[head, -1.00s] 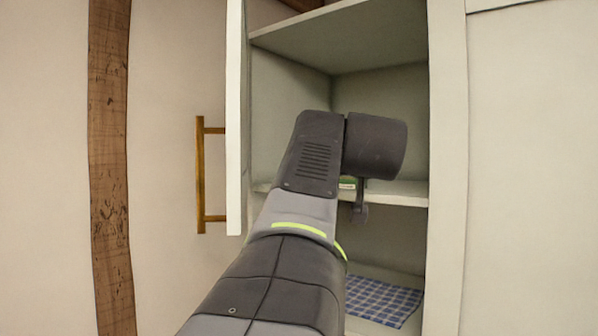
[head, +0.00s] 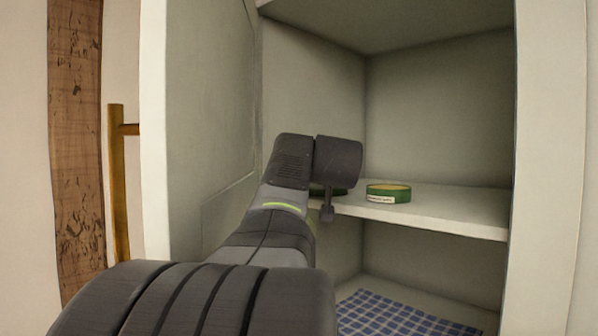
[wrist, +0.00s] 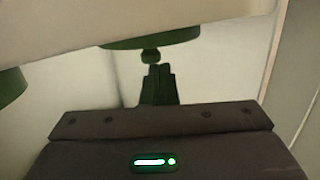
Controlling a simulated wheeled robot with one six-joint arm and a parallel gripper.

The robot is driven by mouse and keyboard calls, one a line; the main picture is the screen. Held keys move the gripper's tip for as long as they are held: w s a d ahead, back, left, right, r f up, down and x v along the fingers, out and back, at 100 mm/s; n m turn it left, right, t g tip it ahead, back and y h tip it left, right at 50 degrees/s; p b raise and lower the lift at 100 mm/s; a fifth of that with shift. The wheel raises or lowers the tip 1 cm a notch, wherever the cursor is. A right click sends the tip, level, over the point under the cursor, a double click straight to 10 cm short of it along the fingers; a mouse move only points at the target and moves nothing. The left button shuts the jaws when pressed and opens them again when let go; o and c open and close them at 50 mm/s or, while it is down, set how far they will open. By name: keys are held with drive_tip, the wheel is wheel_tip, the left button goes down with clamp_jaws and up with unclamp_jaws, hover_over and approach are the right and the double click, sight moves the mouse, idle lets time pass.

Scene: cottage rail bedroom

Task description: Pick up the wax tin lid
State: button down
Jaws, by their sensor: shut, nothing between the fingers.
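The wax tin lid (head: 338,191) is dark green and rests on the cabinet's middle shelf, mostly hidden behind my arm in the head view. In the wrist view, which looks upside down, the lid (wrist: 150,42) shows a small round knob (wrist: 151,57). My gripper (wrist: 157,70) is shut and empty, with its fingertips at the knob. I cannot tell whether they touch it. A round green tin (head: 388,192) with a pale label and tan top stands right of the lid. Its edge shows at the left of the wrist view (wrist: 9,86).
The pale shelf (head: 450,211) has free room right of the tin. A blue checked cloth (head: 390,314) lies on the lower level.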

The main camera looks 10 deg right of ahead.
drive_tip(key=shift+f, duration=0.45)
drive_tip(key=shift+s+f+b, duration=0.15)
drive_tip(key=shift+s+b, duration=0.2)
drive_tip(key=s+a+b, duration=0.1)
drive_tip(key=s+b, duration=0.1)
drive_tip(key=s, duration=0.7)
drive_tip(key=shift+s+a+b, duration=0.2)
drive_tip(key=shift+s+b, duration=0.15)
drive_tip(key=shift+b, duration=0.05)
drive_tip(key=shift+w+d+r+p, duration=0.1)
drive_tip(key=shift+w+r+p, duration=0.1)
drive_tip(key=shift+r+p, duration=0.55)
